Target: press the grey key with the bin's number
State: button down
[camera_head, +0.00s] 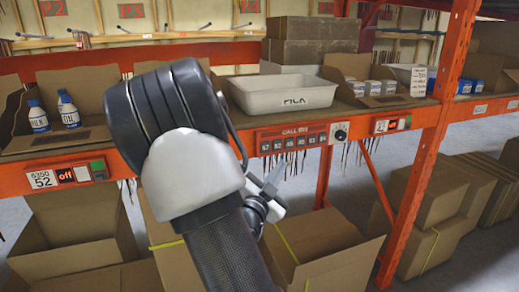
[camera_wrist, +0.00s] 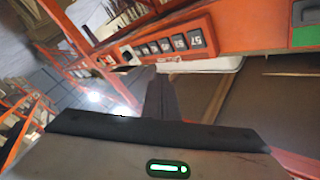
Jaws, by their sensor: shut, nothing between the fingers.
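The call panel (camera_head: 292,138) is a red strip on the front of the orange shelf beam, below the white bin (camera_head: 283,95). It carries a row of several dark grey number keys (camera_head: 291,143); their numbers are too small to read surely. In the wrist view the same row of keys (camera_wrist: 165,46) shows tilted, and the nearest key (camera_wrist: 197,39) seems to read 57. My gripper (camera_head: 274,176) is shut and empty, below the panel's left part and apart from it, partly hidden by my arm. Its fingers (camera_wrist: 160,100) point toward the panel's side in the wrist view.
A label reading 52 (camera_head: 40,180) and a red off display (camera_head: 74,174) sit on the beam at left. Two bottles (camera_head: 53,112) stand in a carton above. Open cardboard boxes (camera_head: 310,250) lie below the shelf. An orange post (camera_head: 430,150) stands at right.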

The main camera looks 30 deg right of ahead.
aim_at(265, 147)
jog(key=shift+w, duration=0.15)
jog(key=w+d, duration=0.2)
jog(key=w, duration=0.6)
jog(key=shift+w, duration=0.2)
dwell(2.0)
jog(key=shift+w+d+b, duration=0.1)
jog(key=shift+w+b, duration=0.25)
jog(key=shift+w, duration=0.05)
